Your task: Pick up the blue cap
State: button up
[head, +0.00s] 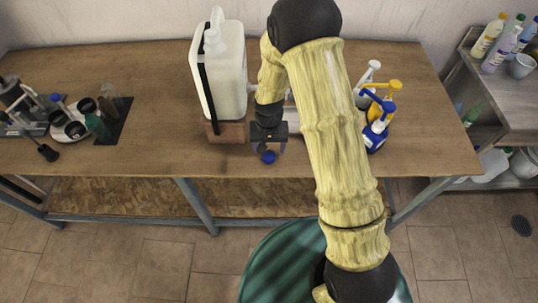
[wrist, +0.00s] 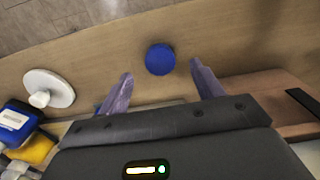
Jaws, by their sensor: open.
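The blue cap (head: 268,157) lies on the wooden table near its front edge. In the wrist view the blue cap (wrist: 160,59) shows as a round blue disc, just beyond and between the fingertips. My gripper (head: 267,148) is above the table beside the white canister, pointing down at the cap. In the wrist view my gripper (wrist: 160,72) has its two fingers spread apart with nothing between them, and the cap is not held. The gap in height between the fingertips and the cap is hard to tell.
A large white canister (head: 228,75) stands on a wooden block (head: 226,132) close to my gripper. Pump bottles, one blue (head: 376,134) and one yellow (head: 388,92), stand right of my arm. A tray with small bottles (head: 72,125) is at left. The table front (head: 150,160) is clear.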

aim_at(269, 155)
jog(key=shift+w+f+p, duration=0.15)
jog(key=shift+f+p, duration=0.45)
jog(key=shift+f, duration=1.45)
jog(key=c, duration=1.1)
jog(key=shift+c, duration=0.2)
jog(key=shift+r, duration=0.15)
notch_tip(269, 155, up, 10)
jog(key=b, duration=0.2)
jog(key=shift+f, duration=0.2)
